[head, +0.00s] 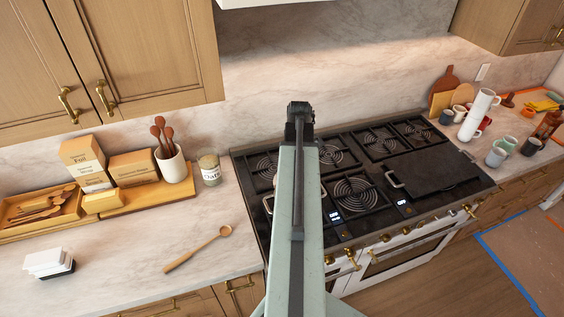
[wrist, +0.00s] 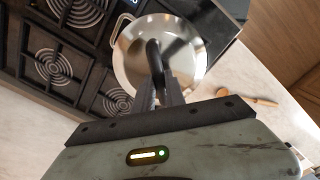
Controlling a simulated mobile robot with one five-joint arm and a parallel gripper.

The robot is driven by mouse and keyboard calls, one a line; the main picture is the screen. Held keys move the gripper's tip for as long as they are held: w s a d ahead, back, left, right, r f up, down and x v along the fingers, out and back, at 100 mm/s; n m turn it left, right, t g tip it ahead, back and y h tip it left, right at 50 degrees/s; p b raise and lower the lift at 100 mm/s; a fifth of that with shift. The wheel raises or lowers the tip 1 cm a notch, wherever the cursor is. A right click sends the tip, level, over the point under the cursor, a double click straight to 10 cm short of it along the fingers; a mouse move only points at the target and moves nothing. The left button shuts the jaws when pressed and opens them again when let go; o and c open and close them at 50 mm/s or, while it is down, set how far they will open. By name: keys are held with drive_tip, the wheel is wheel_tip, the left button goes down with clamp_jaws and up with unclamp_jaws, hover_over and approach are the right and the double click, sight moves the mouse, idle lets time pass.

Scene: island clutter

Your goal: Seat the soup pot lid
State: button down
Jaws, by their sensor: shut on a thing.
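In the wrist view my gripper (wrist: 160,76) is over a round, shiny steel shape at the cooktop's edge. Its dark fingers are shut on a black handle, which looks like the handle of the steel lid (wrist: 183,48). The soup pot shows as a steel side handle (wrist: 120,24) beyond the rim. Lid and pot overlap from above, so I cannot tell whether the lid rests on the rim or hangs above it. In the head view my arm hides most of the pot, the lid and the fingertips; a pot handle shows left of the arm (head: 268,205).
The black cooktop (head: 352,194) has several coil burners and a dark griddle plate (head: 436,170). A wooden spoon (head: 200,248) lies on the left counter, with a utensil crock (head: 171,164) and boxes behind. Mugs (head: 496,154) crowd the right counter.

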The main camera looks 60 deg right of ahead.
drive_tip(key=shift+s+r, duration=0.1)
drive_tip(key=shift+w, duration=0.25)
drive_tip(key=shift+s+f+b, duration=0.15)
drive_tip(key=shift+f+b, duration=2.3)
drive_tip(key=shift+a+f+b, duration=0.1)
drive_tip(key=shift+f+b, duration=0.9)
drive_tip(key=shift+f, duration=0.05)
drive_tip(key=c, duration=1.3)
unclamp_jaws()
drive_tip(key=shift+r, duration=0.1)
wheel_tip(320, 180, up, 8)
drive_tip(key=p, duration=0.8)
